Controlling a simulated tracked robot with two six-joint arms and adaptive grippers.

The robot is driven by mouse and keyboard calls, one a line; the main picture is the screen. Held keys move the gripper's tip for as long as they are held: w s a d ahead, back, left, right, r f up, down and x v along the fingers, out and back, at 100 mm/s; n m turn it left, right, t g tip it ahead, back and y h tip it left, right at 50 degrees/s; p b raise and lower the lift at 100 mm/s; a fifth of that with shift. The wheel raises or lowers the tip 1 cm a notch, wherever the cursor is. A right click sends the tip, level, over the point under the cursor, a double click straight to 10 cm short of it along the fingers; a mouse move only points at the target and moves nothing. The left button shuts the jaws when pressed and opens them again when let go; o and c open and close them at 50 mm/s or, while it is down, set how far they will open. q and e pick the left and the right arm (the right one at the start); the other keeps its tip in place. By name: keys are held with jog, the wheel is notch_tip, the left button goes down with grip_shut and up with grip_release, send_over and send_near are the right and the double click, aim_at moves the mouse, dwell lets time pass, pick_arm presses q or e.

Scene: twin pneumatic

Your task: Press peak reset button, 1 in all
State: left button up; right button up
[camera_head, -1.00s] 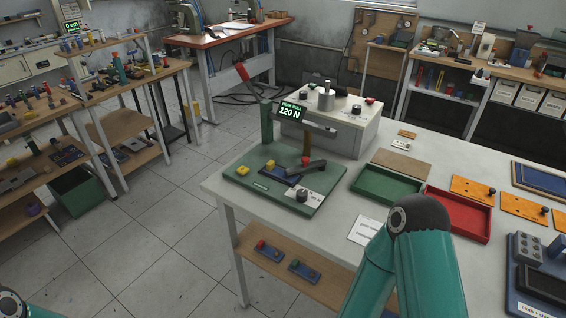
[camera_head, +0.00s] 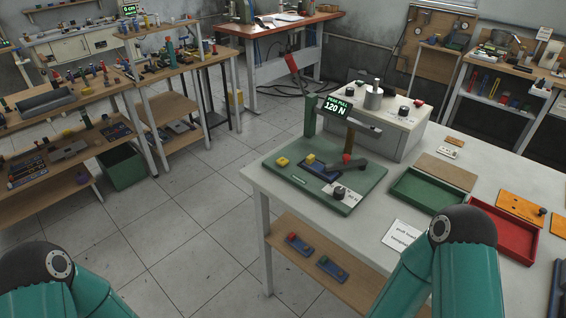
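A green test plate (camera_head: 276,171) lies on the white table, with a post and a display (camera_head: 337,105) reading "PEAK PULL 120 N". Two yellow blocks or buttons, one at the left (camera_head: 283,161) and one nearer the middle (camera_head: 310,158), sit on it. A black round knob (camera_head: 339,193) stands on a white label near the plate's front. The label is too small to read, so I cannot tell which part is the peak reset button. Both my arms show at the lower edge, but neither gripper is in view. No part of my arms covers the plate.
A grey box (camera_head: 374,139) with knobs stands behind the plate. A green tray (camera_head: 399,196), a red tray (camera_head: 529,256) and a white card (camera_head: 403,238) lie to the right. My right arm overlaps the table's front. Open floor (camera_head: 190,225) lies left of the table.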

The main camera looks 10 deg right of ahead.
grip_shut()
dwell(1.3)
